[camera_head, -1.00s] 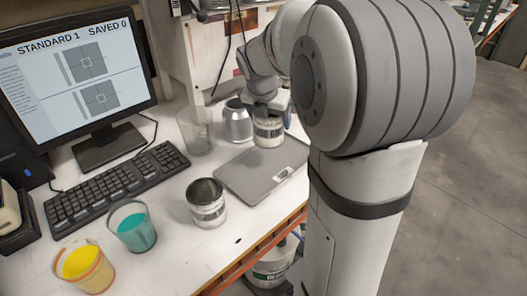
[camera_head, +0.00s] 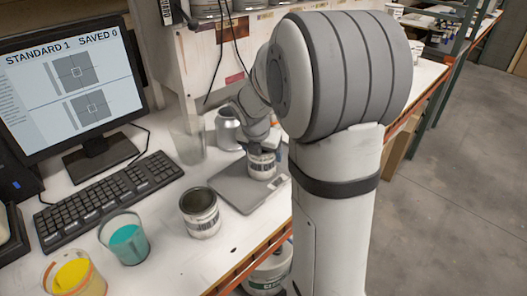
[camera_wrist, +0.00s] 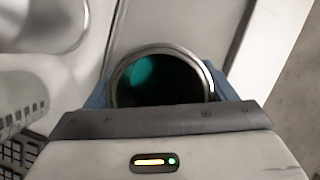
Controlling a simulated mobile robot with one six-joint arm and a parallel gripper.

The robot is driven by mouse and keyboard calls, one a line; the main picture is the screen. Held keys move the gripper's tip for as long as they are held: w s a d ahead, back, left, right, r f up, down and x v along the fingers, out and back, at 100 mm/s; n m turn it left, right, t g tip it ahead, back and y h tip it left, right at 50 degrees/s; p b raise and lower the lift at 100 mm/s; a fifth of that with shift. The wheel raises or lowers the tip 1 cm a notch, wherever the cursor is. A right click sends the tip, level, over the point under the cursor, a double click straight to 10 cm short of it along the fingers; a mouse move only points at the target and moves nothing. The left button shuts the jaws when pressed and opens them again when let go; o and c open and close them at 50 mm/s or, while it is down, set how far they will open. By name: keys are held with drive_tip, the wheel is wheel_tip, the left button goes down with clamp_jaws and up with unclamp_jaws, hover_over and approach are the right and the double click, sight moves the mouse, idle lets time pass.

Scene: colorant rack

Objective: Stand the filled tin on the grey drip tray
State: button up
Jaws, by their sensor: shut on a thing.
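My gripper (camera_head: 262,150) is shut on a small pale tin (camera_head: 262,167) with a printed label. In the head view the tin is upright over the right part of a flat grey plate (camera_head: 232,186) with a small pale panel at its right corner. I cannot tell whether the tin touches it, or whether this plate is the drip tray or a scale. In the wrist view the tin's round open mouth (camera_wrist: 160,82) sits between the blue finger pads, dark inside with a teal patch at left. My arm hides the bench behind it.
A second open tin (camera_head: 200,214) stands left of the plate. A clear beaker (camera_head: 188,140) and a silver can (camera_head: 228,130) stand behind it. Teal (camera_head: 127,243) and yellow (camera_head: 76,278) cups are at front left, near the keyboard (camera_head: 110,200) and monitor (camera_head: 70,75).

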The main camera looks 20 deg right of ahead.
drive_tip(key=o, duration=1.1)
drive_tip(key=shift+f, duration=0.15)
drive_tip(key=shift+c, duration=0.2)
drive_tip(key=v, duration=1.2)
drive_tip(key=shift+p, duration=0.35)
drive_tip(key=s+a+f+m+y, duration=0.1)
drive_tip(key=s+a+f+m, duration=0.1)
drive_tip(key=s+m, duration=0.7)
drive_tip(key=s+a+f+m+y, duration=0.2)
drive_tip(key=s+a+m, duration=0.3)
drive_tip(key=s+m, duration=0.5)
drive_tip(key=f+m, duration=0.1)
drive_tip(key=m, duration=0.7)
drive_tip(key=shift+s+g, duration=0.15)
drive_tip(key=shift+g, duration=0.25)
